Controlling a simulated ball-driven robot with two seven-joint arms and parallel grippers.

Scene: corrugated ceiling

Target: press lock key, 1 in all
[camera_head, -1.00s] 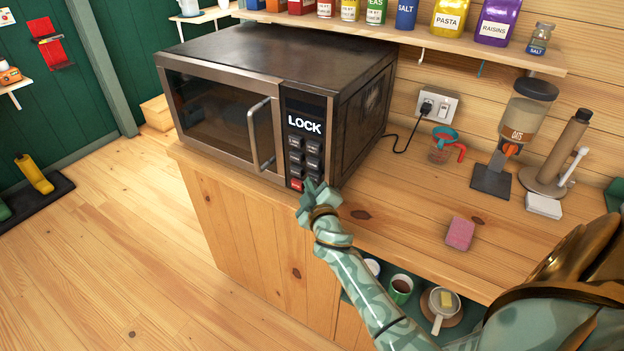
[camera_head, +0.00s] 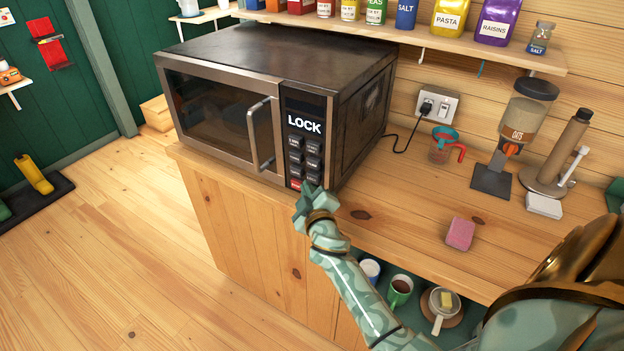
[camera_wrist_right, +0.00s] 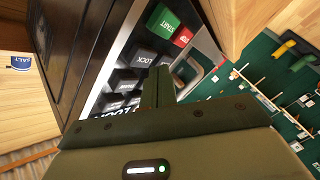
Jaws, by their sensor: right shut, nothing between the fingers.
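The microwave (camera_head: 270,75) stands on the wooden counter with its door shut, and its display (camera_head: 304,124) reads LOCK. Below the display is a keypad of dark keys with a red key (camera_head: 296,183) at the lower left. In the right wrist view the lock key (camera_wrist_right: 143,56) is a dark key labelled LOCK, beside a green START key (camera_wrist_right: 164,20). My right gripper (camera_head: 309,192) is shut and empty at the keypad's lower end. In the wrist view its fingertips (camera_wrist_right: 162,75) are close to the lock key; I cannot tell whether they touch. My left gripper is not in view.
The door handle (camera_head: 261,135) sticks out left of the keypad. A pink sponge (camera_head: 460,234), a measuring cup (camera_head: 444,145) and a dispenser (camera_head: 515,135) stand on the counter to the right. Mugs (camera_head: 400,290) sit on a lower shelf.

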